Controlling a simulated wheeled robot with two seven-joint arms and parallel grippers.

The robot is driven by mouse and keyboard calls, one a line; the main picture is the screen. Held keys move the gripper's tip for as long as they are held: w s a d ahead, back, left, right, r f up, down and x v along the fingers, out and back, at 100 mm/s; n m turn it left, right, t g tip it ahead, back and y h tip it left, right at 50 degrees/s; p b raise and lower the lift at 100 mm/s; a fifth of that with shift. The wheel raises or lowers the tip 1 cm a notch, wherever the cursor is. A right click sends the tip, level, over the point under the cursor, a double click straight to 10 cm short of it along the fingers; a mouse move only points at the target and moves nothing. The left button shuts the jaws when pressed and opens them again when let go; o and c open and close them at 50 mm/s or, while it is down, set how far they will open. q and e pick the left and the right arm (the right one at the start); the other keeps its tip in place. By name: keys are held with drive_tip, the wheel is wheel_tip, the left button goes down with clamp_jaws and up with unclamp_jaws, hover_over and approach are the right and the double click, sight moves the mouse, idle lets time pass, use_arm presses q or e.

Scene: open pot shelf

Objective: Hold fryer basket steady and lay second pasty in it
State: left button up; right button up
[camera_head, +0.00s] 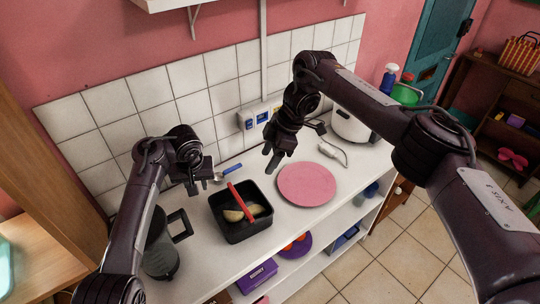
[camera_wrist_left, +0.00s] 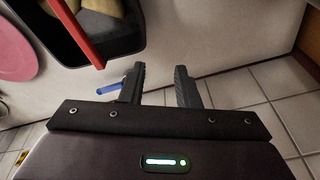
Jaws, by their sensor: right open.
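The black fryer basket (camera_head: 243,233) stands on the white counter, with a red handle (camera_head: 240,202) slanting across it. Tan pasty pieces (camera_head: 255,209) show inside on both sides of the handle; I cannot tell whether they are separate pasties. The basket (camera_wrist_left: 150,35) and red handle (camera_wrist_left: 75,30) also show in the left wrist view. My left gripper (camera_head: 200,182) is behind and left of the basket, apart from it. In the left wrist view its jaws (camera_wrist_left: 157,78) are apart and empty. My right gripper (camera_head: 271,158) is open and empty, above the counter behind the pink plate (camera_head: 307,184).
The plate is bare, right of the basket. A blue-handled utensil (camera_head: 232,170) lies behind the basket. A dark jug (camera_head: 160,250) stands left, and a white appliance (camera_head: 350,126) stands at the back right. A tiled wall (camera_head: 150,100) closes the back. Lower shelves hold a purple box (camera_head: 257,275).

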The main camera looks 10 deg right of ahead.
use_arm(q)
drive_tip(key=s+d+f+m, duration=0.3)
drive_tip(key=s+f+m, duration=0.1)
drive_tip(key=s+m, duration=0.1)
drive_tip(key=s+d+f+m, duration=0.3)
drive_tip(key=s+f+m, duration=0.1)
drive_tip(key=s, duration=0.4)
drive_tip(key=s+d+f+m+h, duration=0.1)
drive_tip(key=s+d+f+m, duration=0.2)
drive_tip(key=s+m, duration=0.4)
drive_tip(key=shift+s+d+f, duration=0.1)
drive_tip(key=shift+s+f, duration=0.1)
drive_tip(key=shift+f, duration=0.35)
drive_tip(key=s+d+f+g+h, duration=0.1)
drive_tip(key=s+f+g, duration=0.2)
drive_tip(key=s+f, duration=0.7)
drive_tip(key=shift+s+d, duration=0.4)
drive_tip(key=shift+s, duration=0.15)
drive_tip(key=shift+s, duration=0.1)
